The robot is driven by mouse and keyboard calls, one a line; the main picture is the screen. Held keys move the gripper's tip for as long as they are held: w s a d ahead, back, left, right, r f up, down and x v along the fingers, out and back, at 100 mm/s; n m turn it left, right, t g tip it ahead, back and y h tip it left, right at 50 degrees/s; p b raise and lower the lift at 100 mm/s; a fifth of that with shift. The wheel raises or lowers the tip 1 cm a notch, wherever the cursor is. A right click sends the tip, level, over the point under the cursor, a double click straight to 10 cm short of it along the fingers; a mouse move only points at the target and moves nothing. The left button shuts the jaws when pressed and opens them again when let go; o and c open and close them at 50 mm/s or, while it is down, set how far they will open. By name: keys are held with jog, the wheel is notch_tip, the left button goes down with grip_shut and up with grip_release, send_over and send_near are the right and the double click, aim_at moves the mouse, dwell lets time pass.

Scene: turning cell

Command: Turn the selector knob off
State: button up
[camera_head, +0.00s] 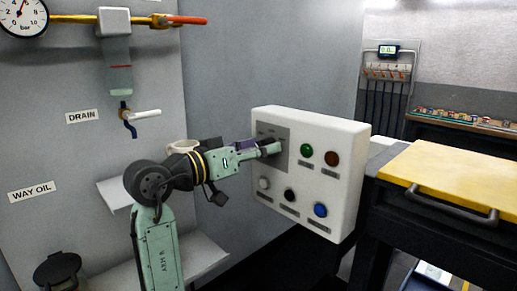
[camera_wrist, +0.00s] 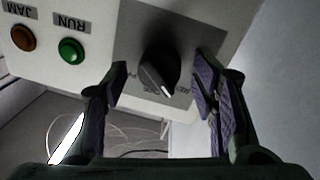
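The selector knob is black with a white pointer line and sits on a dark grey plate. In the wrist view the knob (camera_wrist: 159,72) lies between my gripper's two open fingers, with a gap on each side. My gripper (camera_wrist: 163,88) is open, with purple pads facing the knob. In the head view my gripper (camera_head: 276,147) is at the grey plate (camera_head: 297,150) on the upper left of the white control box (camera_head: 345,185), and it hides the knob. The pointer line slants toward the bottom of the wrist view; the labels beside it are too small to read.
A green RUN button (camera_wrist: 71,51) and an orange-brown JAM button (camera_wrist: 23,38) sit beside the plate. White, black and blue (camera_head: 320,210) controls are in the lower row of the box. A yellow-topped bench (camera_head: 450,175) stands to the right. A white shelf (camera_head: 117,194) is behind my arm.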

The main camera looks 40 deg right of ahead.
jog(key=c, duration=1.1)
jog(key=shift+m+b, duration=0.3)
jog(key=m+b, duration=0.5)
jog(key=m, duration=0.3)
jog(key=shift+s+m+y, duration=0.1)
jog(key=shift+m+y, duration=0.2)
jog(key=shift+m, duration=0.1)
jog(key=shift+r+b, duration=0.1)
jog(key=shift+b, duration=0.2)
jog(key=o, duration=1.2)
jog(key=shift+c, duration=0.2)
